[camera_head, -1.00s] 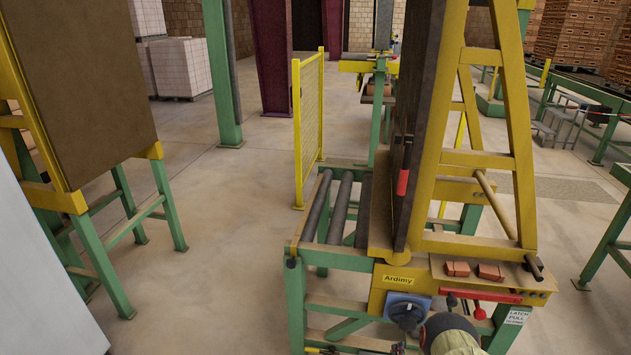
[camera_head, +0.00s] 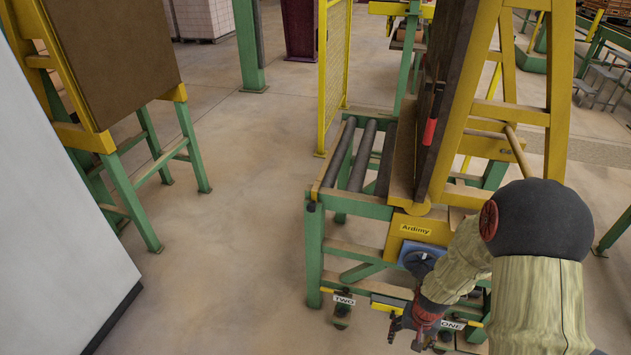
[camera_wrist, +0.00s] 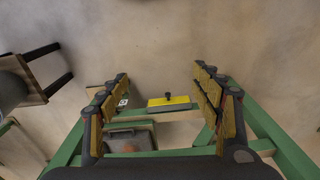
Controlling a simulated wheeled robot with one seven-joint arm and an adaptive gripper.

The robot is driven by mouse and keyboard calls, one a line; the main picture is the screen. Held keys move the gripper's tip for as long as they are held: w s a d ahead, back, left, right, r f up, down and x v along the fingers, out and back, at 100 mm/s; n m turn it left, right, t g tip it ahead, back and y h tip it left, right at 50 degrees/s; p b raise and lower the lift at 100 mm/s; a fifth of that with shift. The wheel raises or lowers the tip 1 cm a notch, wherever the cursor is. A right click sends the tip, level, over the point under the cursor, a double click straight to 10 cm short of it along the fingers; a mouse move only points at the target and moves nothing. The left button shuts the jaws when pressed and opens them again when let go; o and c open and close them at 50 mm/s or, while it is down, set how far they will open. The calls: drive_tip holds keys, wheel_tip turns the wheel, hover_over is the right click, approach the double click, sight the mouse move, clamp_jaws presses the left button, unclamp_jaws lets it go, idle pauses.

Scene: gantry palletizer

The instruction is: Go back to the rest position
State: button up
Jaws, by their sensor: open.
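My gripper (camera_head: 413,328) is at the lower right of the head view, in front of the lower part of the green machine frame (camera_head: 314,255). In the wrist view its two yellow-padded fingers (camera_wrist: 160,105) stand wide apart with nothing between them. Beyond the fingers, the wrist view shows green beams, a yellow plate with a black knob (camera_wrist: 168,101) and the floor. My arm covers the right part of the machine's front in the head view.
The machine carries rollers (camera_head: 363,155), a yellow A-shaped frame (camera_head: 555,110) and an "Ardimy" plate (camera_head: 415,230). Below are labels TWO (camera_head: 344,300) and ONE (camera_head: 452,324). A white panel (camera_head: 60,210) and a brown board on a green stand (camera_head: 110,60) are left. Open floor (camera_head: 235,220) lies between.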

drive_tip(key=s+a+r+n+t, duration=0.1)
drive_tip(key=s+r, duration=0.3)
drive_tip(key=r, duration=1)
drive_tip(key=s+a+r+n+t+p, duration=0.1)
drive_tip(key=s+a+r, duration=0.3)
drive_tip(key=r, duration=1)
drive_tip(key=s+a+r+n+t, duration=0.2)
drive_tip(key=s+a+r+t, duration=0.1)
drive_tip(key=r, duration=1.1)
drive_tip(key=shift+s+a, duration=0.25)
drive_tip(key=shift+s, duration=0.4)
